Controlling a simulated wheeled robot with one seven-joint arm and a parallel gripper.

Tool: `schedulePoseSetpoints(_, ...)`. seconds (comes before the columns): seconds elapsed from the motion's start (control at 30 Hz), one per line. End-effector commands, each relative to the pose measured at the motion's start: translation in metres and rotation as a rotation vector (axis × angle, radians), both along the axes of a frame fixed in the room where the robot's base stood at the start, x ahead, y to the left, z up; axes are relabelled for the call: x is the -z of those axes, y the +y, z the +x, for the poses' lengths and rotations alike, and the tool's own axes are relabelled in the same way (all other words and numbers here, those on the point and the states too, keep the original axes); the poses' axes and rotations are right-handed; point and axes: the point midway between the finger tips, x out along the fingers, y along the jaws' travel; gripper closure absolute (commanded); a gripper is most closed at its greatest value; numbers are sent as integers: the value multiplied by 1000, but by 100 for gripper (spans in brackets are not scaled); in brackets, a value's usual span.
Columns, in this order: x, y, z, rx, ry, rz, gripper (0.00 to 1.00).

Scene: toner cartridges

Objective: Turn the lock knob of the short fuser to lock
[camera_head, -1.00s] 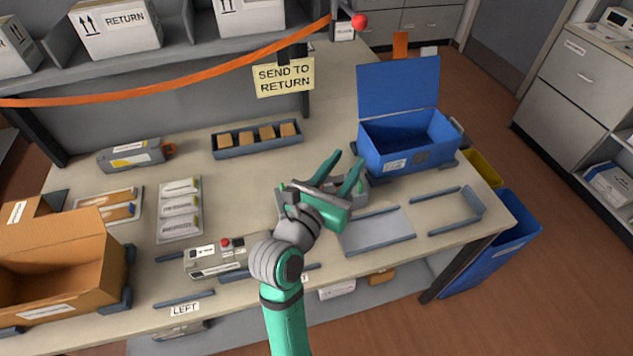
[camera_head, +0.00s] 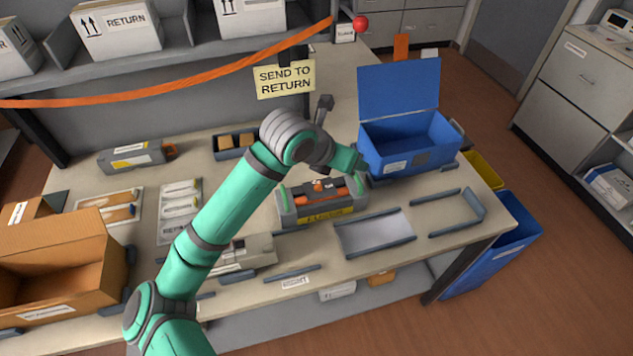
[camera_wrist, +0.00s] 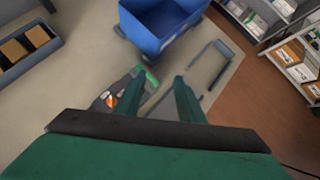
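A grey unit with green end handles, orange parts on top and a yellow front label (camera_head: 322,213) sits mid-table in the head view; it looks like the fuser. Its near end and an orange part also show in the wrist view (camera_wrist: 110,101), left of my fingers. Which orange part is the lock knob, and how it is turned, I cannot tell. My gripper (camera_head: 348,162) is above and behind the unit's right end, beside the blue box.
The open blue box (camera_head: 408,150) stands close on the right. A grey tray (camera_head: 375,233) lies at front right. Another grey unit with an orange end (camera_head: 135,156) lies at back left. A cardboard box (camera_head: 60,265) stands at left.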

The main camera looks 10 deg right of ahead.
Motion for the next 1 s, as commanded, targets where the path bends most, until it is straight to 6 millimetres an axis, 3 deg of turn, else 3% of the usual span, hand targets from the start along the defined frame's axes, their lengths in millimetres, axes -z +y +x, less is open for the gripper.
schedulePoseSetpoints(0.2, 17, 53, 14, -124, 109, 209, 65)
schedulePoseSetpoints(0.4, 23, 87, 20, -211, 163, 312, 65)
schedulePoseSetpoints(0.67, 37, 90, 24, -229, 178, 330, 65)
schedulePoseSetpoints(1.0, 90, 77, 42, -228, 178, 329, 65)
